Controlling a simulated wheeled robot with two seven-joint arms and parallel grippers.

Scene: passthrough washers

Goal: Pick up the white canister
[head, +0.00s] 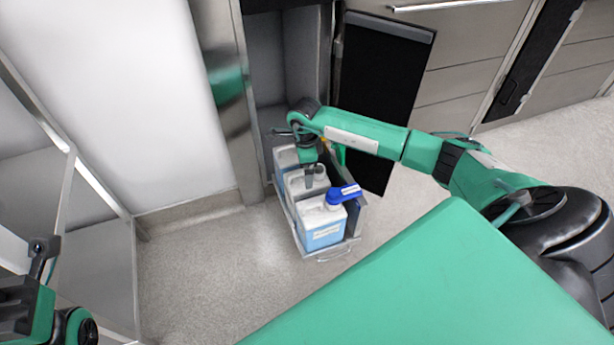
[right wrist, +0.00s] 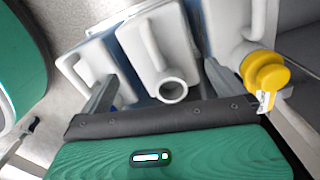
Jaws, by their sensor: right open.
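The white canister (head: 296,187) stands in the middle of a row of canisters in a pull-out rack. In the right wrist view, the white canister (right wrist: 148,52) shows a handle and a round white neck. My right gripper (head: 315,173) is over it, pointing down. In the right wrist view, my right gripper (right wrist: 162,88) is open, with one finger on each side of the neck. I cannot tell whether a finger touches it. My left gripper (head: 40,250) is at the lower left of the head view, far from the rack; its jaws are unclear.
A blue-capped canister (head: 323,222) stands in front of the white one. A yellow-capped canister (right wrist: 236,30) stands on its other side, close by. The rack (head: 349,240) has low walls and sticks out of a narrow cabinet. Open floor (head: 205,270) lies to its left.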

